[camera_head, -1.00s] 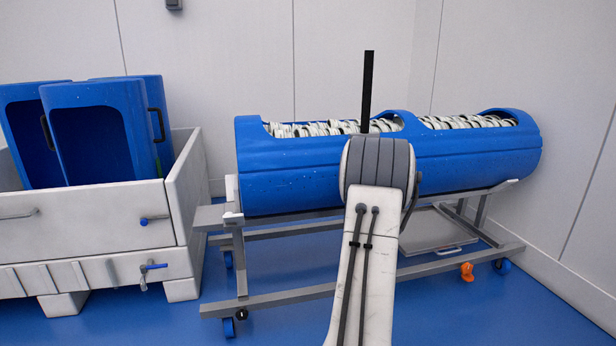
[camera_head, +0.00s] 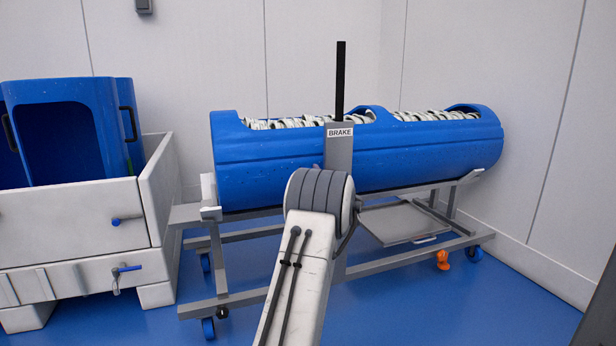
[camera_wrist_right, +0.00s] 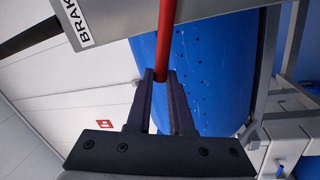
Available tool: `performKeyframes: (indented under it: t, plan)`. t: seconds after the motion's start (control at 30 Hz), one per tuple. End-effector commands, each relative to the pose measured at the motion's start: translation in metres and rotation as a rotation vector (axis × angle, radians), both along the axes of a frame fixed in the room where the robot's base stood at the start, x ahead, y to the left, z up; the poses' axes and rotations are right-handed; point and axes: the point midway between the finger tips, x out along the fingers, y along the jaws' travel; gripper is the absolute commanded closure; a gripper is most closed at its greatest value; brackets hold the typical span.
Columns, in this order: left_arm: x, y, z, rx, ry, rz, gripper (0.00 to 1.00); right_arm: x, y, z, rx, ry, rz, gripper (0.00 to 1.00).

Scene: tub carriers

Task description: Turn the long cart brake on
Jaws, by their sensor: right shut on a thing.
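The long cart (camera_head: 380,266) is a grey wheeled frame bearing a long blue tub. A grey post (camera_head: 338,150) with a "BRAKE" label stands before the tub, with a black bar (camera_head: 340,80) rising from its top. In the right wrist view, the label (camera_wrist_right: 75,22) shows at the upper left beside a red rod (camera_wrist_right: 166,35), which looks like the brake lever. My right gripper (camera_wrist_right: 161,76) is shut on the red rod's end. In the head view my arm hides the gripper and the red rod. My left gripper is not in view.
A white bin (camera_head: 75,215) with blue tubs (camera_head: 65,130) standing in it is close on the left. An orange object (camera_head: 442,260) lies on the floor by the cart's right wheel. Walls close off the back and right.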

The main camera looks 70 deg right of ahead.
Motion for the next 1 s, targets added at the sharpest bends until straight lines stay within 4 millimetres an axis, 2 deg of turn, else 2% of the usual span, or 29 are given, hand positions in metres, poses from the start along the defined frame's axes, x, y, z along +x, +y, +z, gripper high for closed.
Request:
performKeyframes:
  t: [0.43, 0.47, 0.5, 0.53, 0.87, 1.0]
  plan:
    - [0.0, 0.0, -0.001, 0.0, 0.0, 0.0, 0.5, 0.0009, 0.0004, -0.0027, -0.003, 0.009, 0.002, 1.0]
    - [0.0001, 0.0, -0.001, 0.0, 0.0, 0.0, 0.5, 0.0009, 0.0004, -0.0027, -0.003, 0.01, 0.003, 0.69]
    - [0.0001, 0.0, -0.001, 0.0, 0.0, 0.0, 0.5, 0.0011, 0.0004, -0.0027, -0.003, 0.009, 0.002, 0.54]
    - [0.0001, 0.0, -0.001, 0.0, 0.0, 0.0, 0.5, 0.0009, 0.0003, -0.0026, -0.003, 0.009, 0.002, 0.51]
    - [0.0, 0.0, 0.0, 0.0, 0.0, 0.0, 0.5, -0.001, 0.001, -0.0014, -0.004, 0.008, 0.0, 0.51]
    - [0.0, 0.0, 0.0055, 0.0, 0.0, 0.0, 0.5, -0.0087, 0.0098, -0.0026, -0.001, 0.007, -0.002, 0.51]
